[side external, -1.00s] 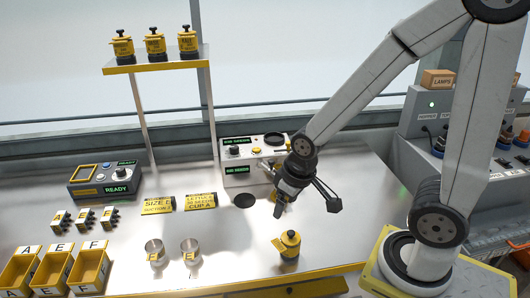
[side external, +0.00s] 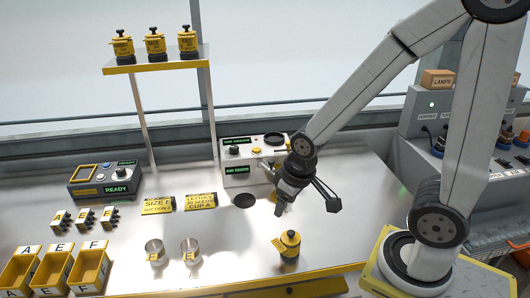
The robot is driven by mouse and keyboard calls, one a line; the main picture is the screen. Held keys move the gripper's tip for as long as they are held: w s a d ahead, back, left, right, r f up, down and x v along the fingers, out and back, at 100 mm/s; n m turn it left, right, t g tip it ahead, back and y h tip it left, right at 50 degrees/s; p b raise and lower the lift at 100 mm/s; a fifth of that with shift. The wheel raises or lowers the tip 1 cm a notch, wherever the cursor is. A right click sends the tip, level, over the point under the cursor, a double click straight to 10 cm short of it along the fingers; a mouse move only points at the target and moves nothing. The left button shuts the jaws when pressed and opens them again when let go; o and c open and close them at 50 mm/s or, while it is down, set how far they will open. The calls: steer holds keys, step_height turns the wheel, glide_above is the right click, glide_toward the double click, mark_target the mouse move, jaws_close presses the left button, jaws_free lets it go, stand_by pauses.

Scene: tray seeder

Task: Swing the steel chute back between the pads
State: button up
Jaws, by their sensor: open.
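My gripper (side external: 281,207) is open and hangs above the steel bench, in front of the white seeder unit (side external: 240,178). Nothing shows between its fingers. The unit has a dark round opening on top, a yellow part (side external: 257,150) and green-lit labels on its front. My gripper and wrist cover its right side. I cannot clearly make out the steel chute or the pads; they are too small or hidden behind my gripper. I cannot tell whether my gripper touches anything there.
A yellow canister (side external: 289,245) stands right of two metal cups (side external: 190,251). A dark round hole (side external: 235,200) lies in the bench left of my gripper. Yellow label cards (side external: 200,201), a control box (side external: 105,180) and lettered yellow bins (side external: 90,268) are further left. A shelf (side external: 155,65) holds canisters.

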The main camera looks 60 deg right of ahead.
steer(key=w+d+f+m+t, duration=0.1)
steer(key=w+f+m+t, duration=0.15)
steer(key=w, duration=0.55)
steer(key=m+t+h, duration=0.7)
steer(key=h, duration=0.6)
glide_toward(272, 163)
steer(key=shift+x, duration=1.65)
steer(key=shift+x, duration=3.9)
jaws_close()
